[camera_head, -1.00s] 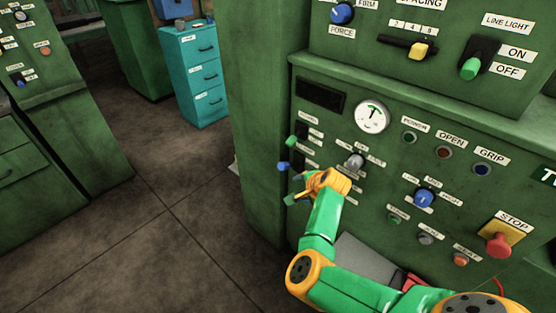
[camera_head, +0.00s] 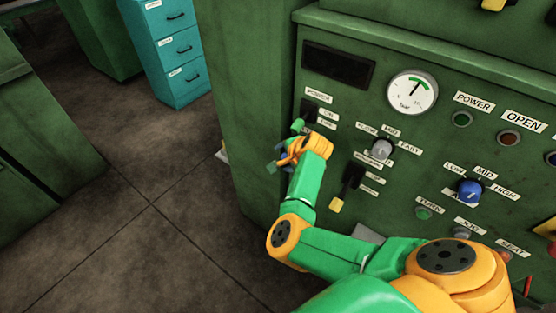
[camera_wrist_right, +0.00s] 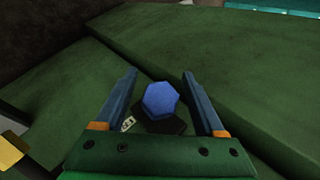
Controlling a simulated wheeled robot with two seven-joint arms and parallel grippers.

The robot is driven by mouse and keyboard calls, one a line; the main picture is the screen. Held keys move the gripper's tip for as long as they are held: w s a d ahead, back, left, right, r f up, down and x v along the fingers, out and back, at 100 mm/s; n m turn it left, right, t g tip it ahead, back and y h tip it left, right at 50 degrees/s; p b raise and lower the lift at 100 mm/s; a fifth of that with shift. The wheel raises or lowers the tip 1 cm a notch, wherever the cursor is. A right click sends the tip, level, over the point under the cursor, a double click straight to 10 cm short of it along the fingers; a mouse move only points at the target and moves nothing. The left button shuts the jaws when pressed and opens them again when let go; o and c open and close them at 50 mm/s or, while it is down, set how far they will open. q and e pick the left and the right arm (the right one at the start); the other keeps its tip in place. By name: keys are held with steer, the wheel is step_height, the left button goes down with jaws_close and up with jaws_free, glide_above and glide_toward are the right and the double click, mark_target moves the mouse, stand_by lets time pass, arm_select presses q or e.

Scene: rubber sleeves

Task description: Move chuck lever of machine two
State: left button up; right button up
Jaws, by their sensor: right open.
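A blue hexagonal lever knob (camera_wrist_right: 161,98) on a dark base shows in the right wrist view, between the two fingers of my right gripper (camera_wrist_right: 160,74). The fingers are apart, one on each side of the knob, and I see a gap on both sides. In the head view my right gripper (camera_head: 280,157) is at the left part of the green machine panel (camera_head: 440,160), below the green-tipped power lever (camera_head: 297,125). It hides most of the blue lever there. I cannot read which label belongs to the blue lever. My left gripper is not in view.
A yellow-tipped lever (camera_head: 336,205) sits lower right of my right gripper. A grey knob (camera_head: 382,149), a blue dial (camera_head: 469,192) and a pressure gauge (camera_head: 412,92) are further right. Teal drawers (camera_head: 180,55) stand at the back. The floor (camera_head: 120,220) at left is clear.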

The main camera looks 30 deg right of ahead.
steer(key=shift+w+f, duration=0.4)
steer(key=shift+w, duration=0.05)
steer(key=shift+r, duration=0.15)
steer(key=shift+s+r, duration=0.2)
steer(key=shift+s, duration=0.1)
steer(key=shift+c, duration=0.4)
steer(key=shift+s+r, duration=0.15)
steer(key=shift+s, duration=0.1)
steer(key=c, duration=0.4)
jaws_close()
